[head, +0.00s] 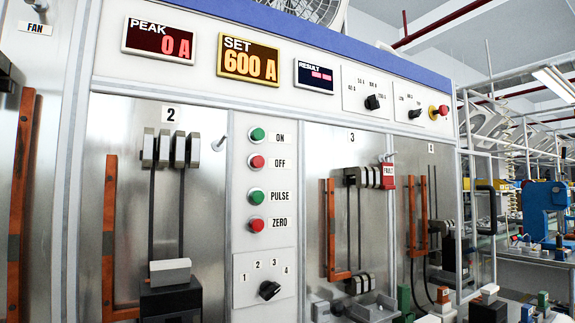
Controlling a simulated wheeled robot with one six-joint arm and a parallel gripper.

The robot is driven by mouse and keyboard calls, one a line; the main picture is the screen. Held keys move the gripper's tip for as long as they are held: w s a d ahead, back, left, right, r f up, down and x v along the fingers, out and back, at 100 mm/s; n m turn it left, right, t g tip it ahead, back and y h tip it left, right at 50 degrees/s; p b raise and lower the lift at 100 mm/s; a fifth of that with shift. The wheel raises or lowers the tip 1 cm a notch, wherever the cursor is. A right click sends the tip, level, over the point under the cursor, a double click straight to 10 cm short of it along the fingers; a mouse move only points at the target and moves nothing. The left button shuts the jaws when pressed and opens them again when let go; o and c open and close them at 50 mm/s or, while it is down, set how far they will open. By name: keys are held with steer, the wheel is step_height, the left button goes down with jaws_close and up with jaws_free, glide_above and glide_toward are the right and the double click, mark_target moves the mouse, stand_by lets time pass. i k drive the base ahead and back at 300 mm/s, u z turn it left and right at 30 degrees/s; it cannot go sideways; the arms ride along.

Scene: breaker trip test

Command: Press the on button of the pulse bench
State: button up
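The pulse bench (105,70) fills most of the head view, a light panel with a blue top band. Its on button (257,134) is a green round button at the top of a vertical column, beside the label ON. Below it are the red OFF button (257,162), the green PULSE button (256,197) and the red ZERO button (256,225). The PEAK display (160,42) reads 0 A and the SET display (248,61) reads 600 A. The RESULT display (314,76) shows small dashes. My gripper is not in view.
Station 2 (120,125) lies left of the buttons, with clamps and an orange bar standing out. Station 3 (315,150) lies right, with a red FAULT tag (388,175). A rotary selector (270,290) sits below the buttons. A red emergency knob (442,110) is at upper right.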

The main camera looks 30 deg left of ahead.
mark_target(258, 134)
steer(key=u, duration=1.7)
